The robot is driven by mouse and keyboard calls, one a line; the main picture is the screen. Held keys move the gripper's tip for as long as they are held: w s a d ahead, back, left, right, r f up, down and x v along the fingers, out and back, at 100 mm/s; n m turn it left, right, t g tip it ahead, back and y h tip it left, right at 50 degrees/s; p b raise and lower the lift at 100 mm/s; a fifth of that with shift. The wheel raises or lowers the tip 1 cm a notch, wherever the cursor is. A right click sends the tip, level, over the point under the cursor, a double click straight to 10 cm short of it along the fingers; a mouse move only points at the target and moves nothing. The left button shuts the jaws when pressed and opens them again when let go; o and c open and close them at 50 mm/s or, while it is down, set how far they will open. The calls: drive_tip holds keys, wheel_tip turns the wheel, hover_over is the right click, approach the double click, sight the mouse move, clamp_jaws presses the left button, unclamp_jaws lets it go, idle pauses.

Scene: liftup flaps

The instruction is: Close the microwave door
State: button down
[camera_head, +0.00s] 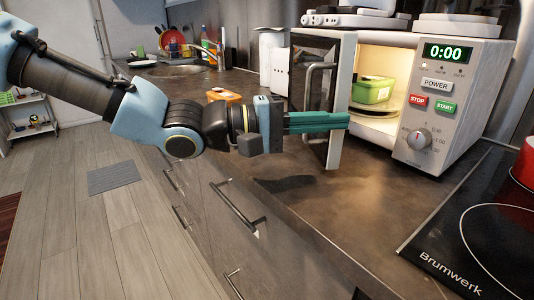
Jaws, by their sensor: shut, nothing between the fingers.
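The microwave (440,105) stands on the counter at the right, its display lit and its inside lit. Its door (340,95) is open, swung out to the left of the cavity, with a vertical handle (308,90) on its outer face. Whether the fingers touch the door, I cannot tell. They cover part of the door and the lower handle.
A black cooktop (465,235) lies at the right front, with a red pot (524,160) at the edge. The counter (330,205) before the microwave is bare. A white appliance (273,58), an orange item (224,95) and a sink (170,70) lie further left.

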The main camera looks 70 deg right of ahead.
drive_tip(key=d+b+x, duration=0.1)
drive_tip(key=b+x, duration=0.5)
drive_tip(key=x, duration=0.4)
drive_tip(key=shift+d+b, duration=0.15)
drive_tip(key=shift+b, duration=0.15)
